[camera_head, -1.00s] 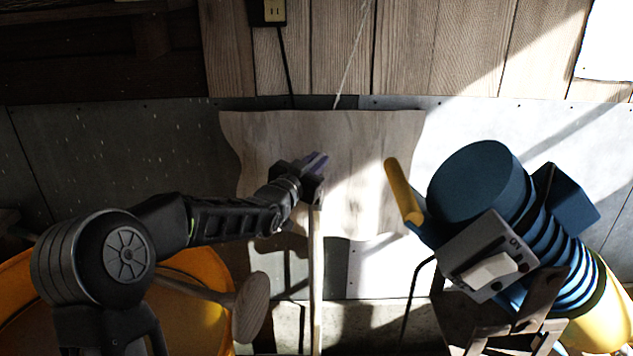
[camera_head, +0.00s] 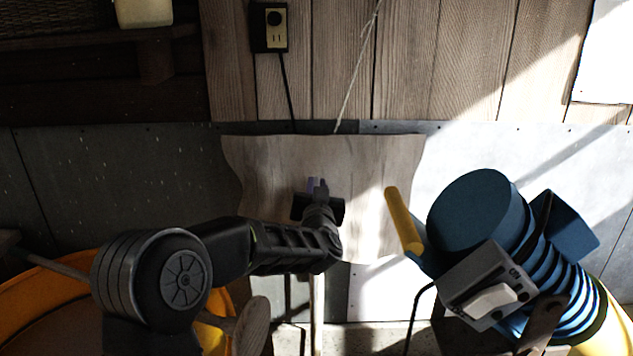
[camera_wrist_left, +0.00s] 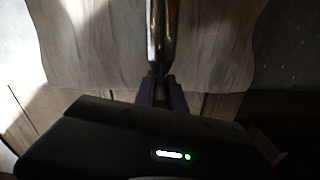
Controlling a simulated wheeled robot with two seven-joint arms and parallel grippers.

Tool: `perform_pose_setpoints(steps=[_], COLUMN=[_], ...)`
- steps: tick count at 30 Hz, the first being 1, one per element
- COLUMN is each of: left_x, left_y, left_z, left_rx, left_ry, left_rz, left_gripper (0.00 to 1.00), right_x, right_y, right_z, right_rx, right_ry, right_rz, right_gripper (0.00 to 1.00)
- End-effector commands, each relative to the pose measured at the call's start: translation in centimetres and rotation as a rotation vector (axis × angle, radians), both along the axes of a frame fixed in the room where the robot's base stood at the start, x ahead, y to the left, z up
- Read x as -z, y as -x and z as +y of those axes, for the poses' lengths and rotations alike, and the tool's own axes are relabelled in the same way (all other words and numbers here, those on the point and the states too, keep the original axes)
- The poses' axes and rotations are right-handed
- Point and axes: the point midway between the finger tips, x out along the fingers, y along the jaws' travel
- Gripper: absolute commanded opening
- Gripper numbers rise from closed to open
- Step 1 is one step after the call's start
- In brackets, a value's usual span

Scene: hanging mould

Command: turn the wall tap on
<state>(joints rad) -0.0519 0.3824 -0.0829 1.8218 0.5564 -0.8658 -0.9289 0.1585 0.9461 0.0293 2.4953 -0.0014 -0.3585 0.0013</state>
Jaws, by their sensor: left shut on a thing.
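In the left wrist view my left gripper (camera_wrist_left: 161,90) is shut on the near end of a shiny, narrow metal piece (camera_wrist_left: 162,30), which looks like part of the wall tap. The fingers cover its gripped end. In the head view the tap cannot be made out around my gripper and hand. My right gripper is in neither view.
A blue ribbed machine (camera_head: 470,215) with a yellow handle (camera_head: 403,220) stands at right. An orange tub (camera_head: 30,290) is at lower left. A black-framed outlet (camera_head: 270,28) is above.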

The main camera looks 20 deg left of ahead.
Motion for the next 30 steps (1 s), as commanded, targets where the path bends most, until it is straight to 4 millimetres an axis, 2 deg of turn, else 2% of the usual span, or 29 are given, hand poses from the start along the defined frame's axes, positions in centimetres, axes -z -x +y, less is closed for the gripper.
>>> perform_pose_setpoints(steps=[9,10,17,26,30], left_x=[0.0,0.0,0.0,0.0,-0.1], left_y=[0.0,0.0,0.0,0.1,1.1], left_z=[0.1,0.1,0.1,0.0,-0.5], left_rx=[-0.004,-0.004,-0.003,-0.002,-0.001], left_ry=[-0.002,-0.002,-0.001,0.000,-0.001], left_rz=[-0.001,-0.001,-0.001,-0.003,-0.003], left_gripper=[0.00,0.17,0.36,0.36,0.36], right_x=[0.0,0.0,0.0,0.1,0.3], right_y=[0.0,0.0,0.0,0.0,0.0], right_z=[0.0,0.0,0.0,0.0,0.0], right_rx=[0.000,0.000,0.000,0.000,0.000], right_ry=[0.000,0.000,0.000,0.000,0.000], right_rz=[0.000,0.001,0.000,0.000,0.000], right_gripper=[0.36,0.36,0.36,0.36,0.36])
